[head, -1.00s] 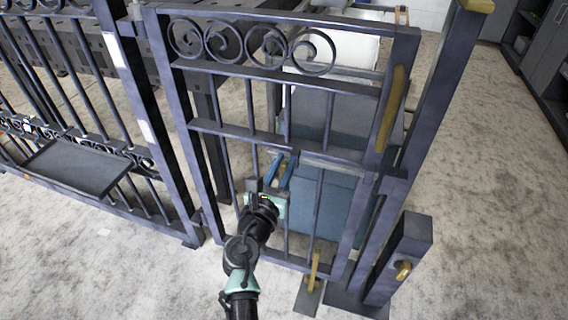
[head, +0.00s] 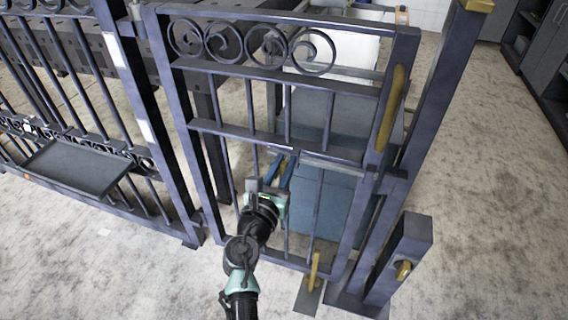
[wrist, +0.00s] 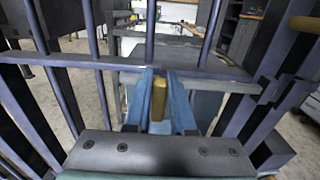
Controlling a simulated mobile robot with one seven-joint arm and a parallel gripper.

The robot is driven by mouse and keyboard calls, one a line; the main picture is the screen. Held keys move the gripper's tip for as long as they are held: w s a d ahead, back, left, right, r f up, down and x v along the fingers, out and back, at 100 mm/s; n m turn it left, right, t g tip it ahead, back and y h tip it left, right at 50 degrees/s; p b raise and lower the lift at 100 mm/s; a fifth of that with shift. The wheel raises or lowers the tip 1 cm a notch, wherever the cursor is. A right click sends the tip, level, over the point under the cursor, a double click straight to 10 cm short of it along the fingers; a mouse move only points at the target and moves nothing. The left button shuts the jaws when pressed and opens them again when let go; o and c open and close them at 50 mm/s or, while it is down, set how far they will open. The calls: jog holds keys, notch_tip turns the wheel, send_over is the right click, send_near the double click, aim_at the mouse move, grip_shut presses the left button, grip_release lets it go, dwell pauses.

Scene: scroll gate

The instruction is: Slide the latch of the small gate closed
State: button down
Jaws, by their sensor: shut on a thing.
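The small gate (head: 240,132) is a dark blue-grey metal frame with scrolls along its top. It appears upright in its opening, beside the tall right post (head: 440,90). My gripper (head: 282,162) is at the gate's middle bars, just below the middle rail. In the wrist view its blue fingers (wrist: 160,82) are shut on a small upright brass piece (wrist: 158,101), which looks like the latch's knob. The fingers and the gripper body hide the rest of this piece, so I cannot tell how far the latch is slid.
A long brass handle (head: 391,108) is on the gate's right stile. A brass fitting (head: 314,270) is at its foot. A short post (head: 405,258) with a brass loop stands at the right. A dark tray (head: 75,168) hangs on the left fence. Floor at the right is clear.

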jog(key=shift+d, duration=0.1)
jog(key=d, duration=0.1)
jog(key=s+d+p, duration=0.1)
jog(key=d, duration=0.1)
jog(key=d+p, duration=0.1)
jog(key=d, duration=0.1)
jog(key=shift+s+d, duration=0.15)
jog(key=shift+s, duration=0.25)
jog(key=c, duration=0.8)
grip_release()
jog(key=shift+d, duration=0.1)
jog(key=shift+o, duration=0.2)
jog(key=p+v, duration=0.2)
jog(key=v, duration=1.1)
